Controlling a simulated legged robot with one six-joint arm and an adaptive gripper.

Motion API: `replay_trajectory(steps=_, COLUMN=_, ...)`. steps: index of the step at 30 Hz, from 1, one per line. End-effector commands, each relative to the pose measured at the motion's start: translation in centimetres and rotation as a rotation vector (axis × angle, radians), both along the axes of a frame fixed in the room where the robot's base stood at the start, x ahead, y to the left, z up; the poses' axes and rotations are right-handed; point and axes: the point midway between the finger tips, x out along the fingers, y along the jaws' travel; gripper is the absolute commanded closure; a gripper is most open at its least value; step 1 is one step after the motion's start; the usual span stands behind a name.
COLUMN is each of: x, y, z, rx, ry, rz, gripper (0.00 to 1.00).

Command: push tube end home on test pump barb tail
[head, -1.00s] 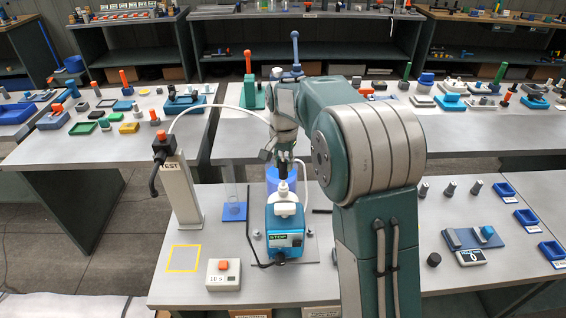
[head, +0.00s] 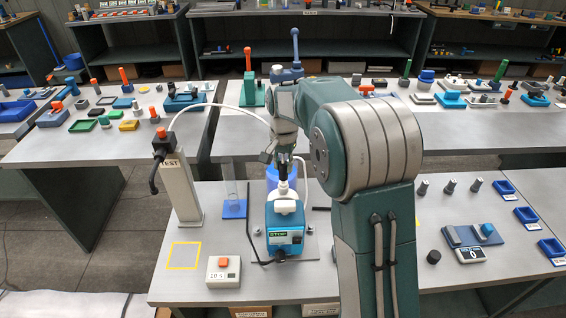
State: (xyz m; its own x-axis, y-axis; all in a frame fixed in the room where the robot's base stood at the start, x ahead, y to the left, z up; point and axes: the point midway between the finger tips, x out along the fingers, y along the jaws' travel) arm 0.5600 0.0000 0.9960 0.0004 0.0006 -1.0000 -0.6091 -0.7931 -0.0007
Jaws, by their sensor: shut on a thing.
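The test pump (head: 285,232) is a blue box with a STOP label and a white top, standing on a grey plate on the front bench. My gripper (head: 284,170) is directly above the pump's white top, pointing down. Its dark fingers are shut on the tube end, which is mostly hidden between them. A white tube (head: 222,106) arches left from behind my gripper to the TEST post. The barb tail is too small and too covered by the fingers to make out, so I cannot tell how far the tube sits on it.
The grey TEST post (head: 180,187) stands left of the pump. A clear cylinder on a blue base (head: 234,209) is beside it. A box with an orange button (head: 223,271) and a yellow square outline (head: 184,256) are at the front left. A blue container (head: 278,176) stands behind the pump.

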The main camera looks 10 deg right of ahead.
Motion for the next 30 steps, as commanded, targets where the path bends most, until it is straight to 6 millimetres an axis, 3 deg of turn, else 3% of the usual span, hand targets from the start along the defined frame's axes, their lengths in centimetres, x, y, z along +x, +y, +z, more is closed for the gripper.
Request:
replay_trajectory(steps=21, x=0.0, y=0.0, z=-1.6, rx=0.0, ry=0.0, rz=0.0, gripper=1.0)
replay_trajectory(steps=22, x=0.0, y=0.0, z=-1.6, rx=0.0, ry=0.0, rz=0.0, gripper=0.61)
replay_trajectory(steps=24, x=0.0, y=0.0, z=-1.6, rx=0.0, ry=0.0, rz=0.0, gripper=0.3)
replay_trajectory(steps=25, x=0.0, y=0.0, z=-1.6, rx=0.0, ry=0.0, rz=0.0, gripper=0.25)
replay_trajectory(steps=30, x=0.0, y=0.0, z=-1.5, rx=0.0, ry=0.0, rz=0.0, gripper=0.25)
